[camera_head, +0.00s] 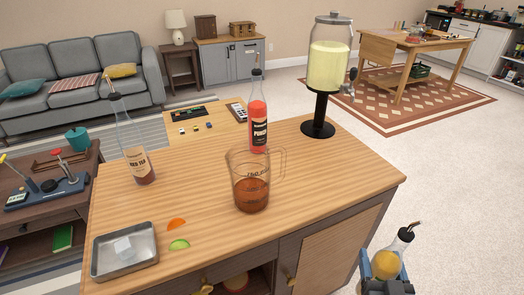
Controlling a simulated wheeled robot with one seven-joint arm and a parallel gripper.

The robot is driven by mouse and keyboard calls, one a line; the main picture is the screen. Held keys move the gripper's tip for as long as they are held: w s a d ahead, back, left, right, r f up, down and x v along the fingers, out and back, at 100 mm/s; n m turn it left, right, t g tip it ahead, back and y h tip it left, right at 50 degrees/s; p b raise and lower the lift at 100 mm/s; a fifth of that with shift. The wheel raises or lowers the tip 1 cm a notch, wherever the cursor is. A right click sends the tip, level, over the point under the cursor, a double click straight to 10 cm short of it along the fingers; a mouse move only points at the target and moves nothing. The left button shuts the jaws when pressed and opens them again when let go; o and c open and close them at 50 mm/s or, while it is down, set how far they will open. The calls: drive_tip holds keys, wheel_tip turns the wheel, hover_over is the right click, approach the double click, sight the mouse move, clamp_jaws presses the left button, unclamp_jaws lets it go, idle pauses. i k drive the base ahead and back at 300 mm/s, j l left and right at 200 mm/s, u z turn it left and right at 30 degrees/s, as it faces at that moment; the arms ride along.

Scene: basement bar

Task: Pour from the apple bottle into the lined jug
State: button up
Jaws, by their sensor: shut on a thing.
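The clear jug (251,181) with printed marks and a handle on its right stands upright on the wooden counter top. It holds reddish-brown liquid in its lower part. My gripper (386,280) is at the bottom right, beyond the counter's right edge and lower than its top. It is shut on a bottle (388,264) of yellow-orange liquid with a dark shoulder and a pour spout, taken to be the apple bottle. The bottle is close to upright, apart from the jug. Its label and lower part are hidden or out of frame.
A punch bottle (258,127) stands just behind the jug. A tea bottle (139,166) stands at the left, a drink dispenser (328,66) at the back right. A metal tray (150,262) and fruit slices (178,245) lie at front left. The counter (340,185) right of the jug is clear.

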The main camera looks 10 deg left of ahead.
sight(258, 176)
drive_tip(key=l+u, duration=0.35)
drive_tip(key=l, duration=0.2)
drive_tip(key=l+u, duration=0.35)
drive_tip(key=l, duration=0.2)
drive_tip(key=l+u, duration=0.4)
drive_tip(key=l, duration=0.15)
drive_tip(key=k+l+u, duration=0.15)
drive_tip(key=l+u, duration=0.2)
drive_tip(key=l, duration=0.15)
